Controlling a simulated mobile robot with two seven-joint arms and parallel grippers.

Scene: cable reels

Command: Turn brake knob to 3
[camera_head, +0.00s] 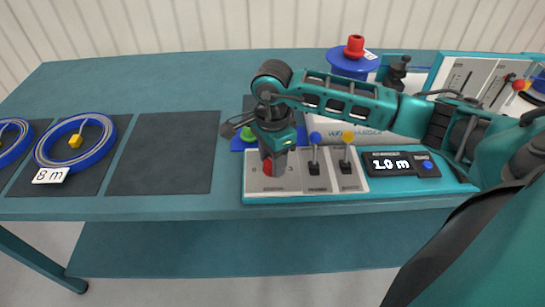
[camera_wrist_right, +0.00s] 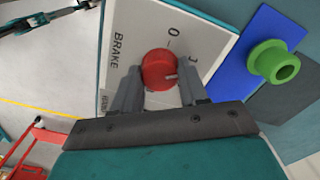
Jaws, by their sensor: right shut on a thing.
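The brake knob (camera_wrist_right: 158,68) is red and round, on a pale panel (camera_wrist_right: 118,75) marked BRAKE. In the wrist view a "0" stands above it and another numeral to its right is only partly readable. A short white mark on the knob points to the right, toward one finger; I cannot tell which number it meets. My right gripper (camera_wrist_right: 160,80) has one finger on each side of the knob and is shut on it. In the head view this gripper (camera_head: 273,165) points down over the panel's left end, partly hiding the red knob (camera_head: 267,169). My left gripper is not in view.
Beside the knob stand a blue-tipped lever (camera_head: 315,138) and a yellow-tipped lever (camera_head: 348,137). A display (camera_head: 390,164) reads 1.0 m. A green spool part (camera_wrist_right: 275,65) sits on blue close by.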

